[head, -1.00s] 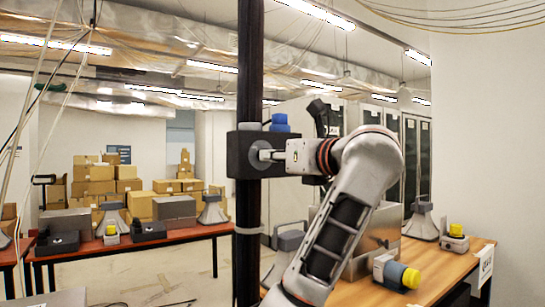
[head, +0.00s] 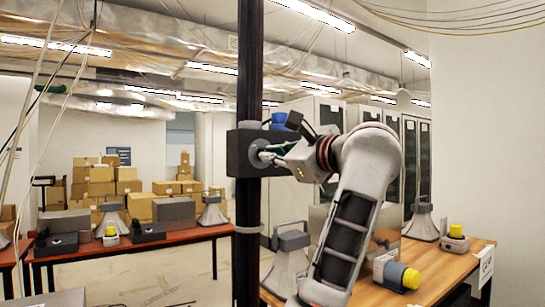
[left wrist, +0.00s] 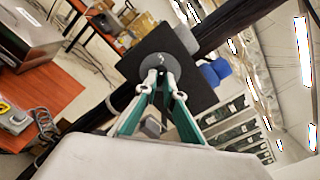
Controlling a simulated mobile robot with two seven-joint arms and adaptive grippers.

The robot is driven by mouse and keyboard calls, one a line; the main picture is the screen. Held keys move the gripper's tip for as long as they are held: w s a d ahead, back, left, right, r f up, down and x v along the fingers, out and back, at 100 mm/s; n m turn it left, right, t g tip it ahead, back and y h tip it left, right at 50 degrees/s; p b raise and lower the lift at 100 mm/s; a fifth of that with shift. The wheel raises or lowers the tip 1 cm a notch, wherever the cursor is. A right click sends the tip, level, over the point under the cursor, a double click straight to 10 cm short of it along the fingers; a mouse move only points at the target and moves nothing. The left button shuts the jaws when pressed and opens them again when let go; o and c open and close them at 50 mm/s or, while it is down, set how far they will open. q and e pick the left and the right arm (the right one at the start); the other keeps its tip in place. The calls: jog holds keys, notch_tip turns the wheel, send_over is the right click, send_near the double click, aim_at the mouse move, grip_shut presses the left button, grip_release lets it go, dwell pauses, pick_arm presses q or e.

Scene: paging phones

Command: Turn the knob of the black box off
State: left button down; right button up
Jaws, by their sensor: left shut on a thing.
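The black box (head: 237,158) is fixed to a dark upright pole (head: 249,80). It also shows in the left wrist view (left wrist: 135,67), straight ahead. Its round grey knob (head: 257,150) is on the face towards me and shows in the left wrist view (left wrist: 181,62) too. My left gripper (head: 268,155) reaches the knob from the right. In the left wrist view its teal fingers (left wrist: 158,76) come together on the knob's middle and are shut on it. The fingertips partly hide the knob. My right gripper is in neither view.
A blue part (head: 279,120) sits on top of the box. A wooden table (head: 380,295) at right holds loudspeaker horns and a yellow-capped device (head: 410,278). A reddish table (head: 130,246) with phones stands at left. Stacked cartons (head: 95,180) are behind.

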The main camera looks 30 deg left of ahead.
pick_arm(q)
jog(key=shift+n, duration=0.7)
jog(key=c, duration=2.2)
grip_release()
jog(key=shift+o, duration=0.2)
jog(key=v, duration=0.7)
jog(key=shift+d, duration=0.3)
jog(key=shift+s, duration=0.1)
